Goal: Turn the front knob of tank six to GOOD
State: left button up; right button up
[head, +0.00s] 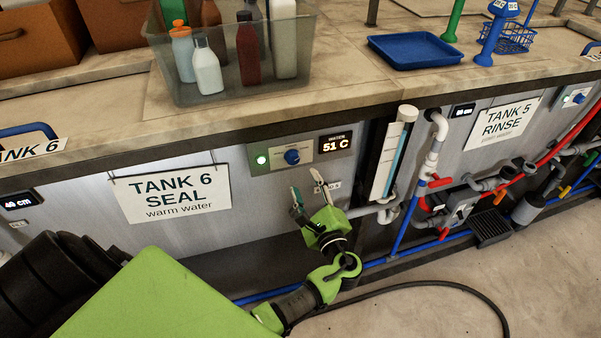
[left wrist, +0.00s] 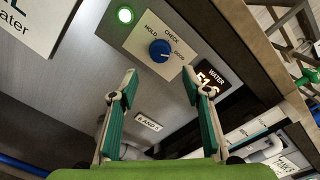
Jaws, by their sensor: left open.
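The blue front knob (head: 292,156) sits on a pale plate (head: 306,148) on the front of tank six. In the left wrist view the knob (left wrist: 160,51) has the words HOLD, CHECK and GOOD around it, with GOOD at its right. I cannot tell surely which word it points to. My left gripper (head: 306,182) is open and empty, just below the knob in the head view. In the left wrist view its fingertips (left wrist: 160,72) are spread either side of the knob's line, apart from it. My right gripper is not in view.
A lit green lamp (head: 261,160) is left of the knob, and a display (head: 335,144) reading 51 C is right of it. The TANK 6 SEAL sign (head: 171,191) hangs at left. The counter edge (head: 230,128) overhangs above. Pipes (head: 432,150) stand to the right.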

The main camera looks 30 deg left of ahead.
pick_arm(q)
jog(key=v, duration=0.2)
jog(key=shift+s+d, duration=0.15)
jog(key=shift+d, duration=0.1)
dwell(0.3)
jog(key=s+d+f+n+g+h, duration=0.1)
jog(key=s+f+g+h, duration=0.3)
jog(key=f, duration=0.8)
jog(key=s+d+f+h, duration=0.1)
jog(key=s+f, duration=0.5)
jog(key=f, duration=0.5)
jog(key=s+f+n+g+h, duration=0.1)
jog(key=s+f+g+h, duration=0.3)
jog(key=f, duration=0.8)
jog(key=s+d+f+n+h, duration=0.1)
jog(key=s+f+n, duration=0.3)
jog(key=s, duration=0.6)
jog(key=s+d+f+n+g+h, duration=0.1)
jog(key=s+f+n, duration=0.3)
jog(key=s, duration=0.6)
jog(key=s+d+f+n+g+h, duration=0.1)
jog(key=s+f+n, duration=0.3)
jog(key=s, duration=0.7)
notch_tip(320, 180, down, 2)
jog(key=shift+f+n+h, duration=0.1)
jog(key=shift+n+h, duration=0.2)
jog(key=shift+h, duration=0.4)
